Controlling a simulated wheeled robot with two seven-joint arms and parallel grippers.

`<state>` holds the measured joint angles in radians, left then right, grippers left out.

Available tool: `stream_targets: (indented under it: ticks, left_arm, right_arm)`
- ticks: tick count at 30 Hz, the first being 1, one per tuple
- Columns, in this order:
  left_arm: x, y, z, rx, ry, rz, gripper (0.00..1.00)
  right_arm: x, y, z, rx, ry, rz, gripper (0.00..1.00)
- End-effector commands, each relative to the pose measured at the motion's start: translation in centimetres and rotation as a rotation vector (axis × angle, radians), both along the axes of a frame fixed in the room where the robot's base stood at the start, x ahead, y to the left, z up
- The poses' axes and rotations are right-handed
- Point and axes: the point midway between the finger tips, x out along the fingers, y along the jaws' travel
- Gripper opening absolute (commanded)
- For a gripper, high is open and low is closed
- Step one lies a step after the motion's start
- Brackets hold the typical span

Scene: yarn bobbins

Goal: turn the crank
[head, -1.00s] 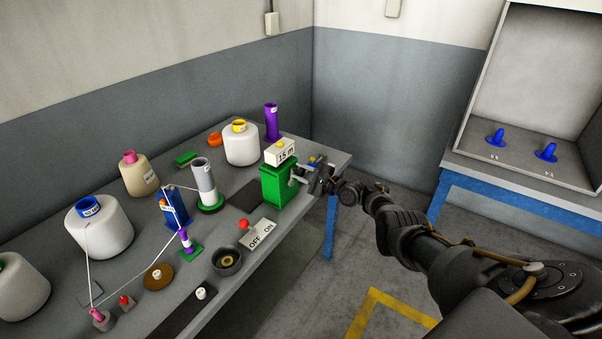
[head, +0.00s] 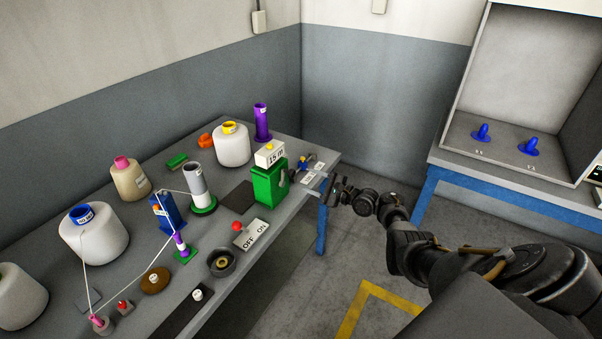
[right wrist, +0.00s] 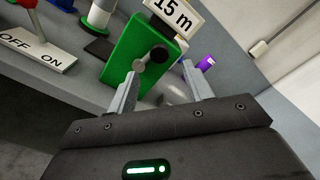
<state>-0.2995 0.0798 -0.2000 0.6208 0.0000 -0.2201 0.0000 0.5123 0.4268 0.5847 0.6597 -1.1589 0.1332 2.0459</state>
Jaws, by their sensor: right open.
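The crank is on the side of the green box (head: 268,184), which bears a white "15 m" sign (head: 270,154). In the right wrist view the crank's dark arm and round knob (right wrist: 150,62) show on the face of the green box (right wrist: 135,55). My right gripper (head: 333,192) is open and empty, off the table's right edge, to the right of the box. In the right wrist view its two fingers (right wrist: 160,82) stand apart, with the crank beyond them and not visibly touched. My left gripper is not in view.
An OFF/ON plate (head: 251,235) with a red-knobbed lever (head: 237,226) lies left of the box. Bobbins and cones, such as the yellow-topped one (head: 232,148), fill the table (head: 215,290). White labels (head: 313,174) lie right of the box. Floor beyond the edge is free.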

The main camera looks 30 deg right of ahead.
Motion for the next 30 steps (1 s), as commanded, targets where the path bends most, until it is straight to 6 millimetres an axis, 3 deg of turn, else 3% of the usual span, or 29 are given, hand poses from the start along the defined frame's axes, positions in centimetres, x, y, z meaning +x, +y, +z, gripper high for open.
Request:
stream_targets:
  ticks: [8, 30]
  left_arm:
    - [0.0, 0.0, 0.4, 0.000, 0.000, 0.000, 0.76]
    - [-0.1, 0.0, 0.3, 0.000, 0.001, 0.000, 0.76]
  right_arm:
    - [-2.1, -1.0, 0.0, 0.000, 0.000, 0.000, 0.51]
    - [-2.1, -1.0, 0.0, 0.000, 0.000, 0.000, 0.51]
